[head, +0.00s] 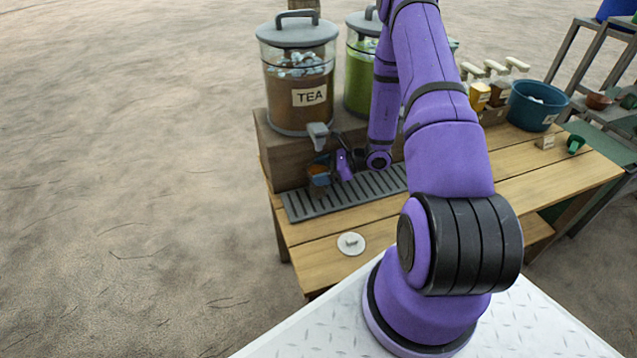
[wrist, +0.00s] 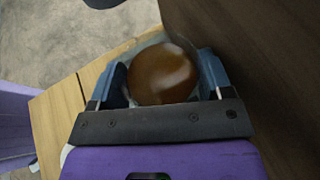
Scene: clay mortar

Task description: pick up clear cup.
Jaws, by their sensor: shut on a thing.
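The clear cup (wrist: 163,75) is between the fingers of my gripper (wrist: 164,88) in the wrist view, with brown liquid filling most of what shows inside it. My gripper is shut on the cup, one finger on each side. In the head view the cup (head: 319,176) is small and partly hidden by my gripper (head: 330,172). It is below the spout (head: 318,133) of the tea dispenser (head: 298,85), over the grey drip grate (head: 300,208). I cannot tell whether the cup touches the grate.
A green dispenser (head: 361,70) stands right of the tea one, both on a wooden riser (head: 283,160). A white lid (head: 351,243) lies on the wooden table (head: 310,240) near the front edge. A teal tub (head: 533,105) and pump bottles (head: 499,88) stand farther right.

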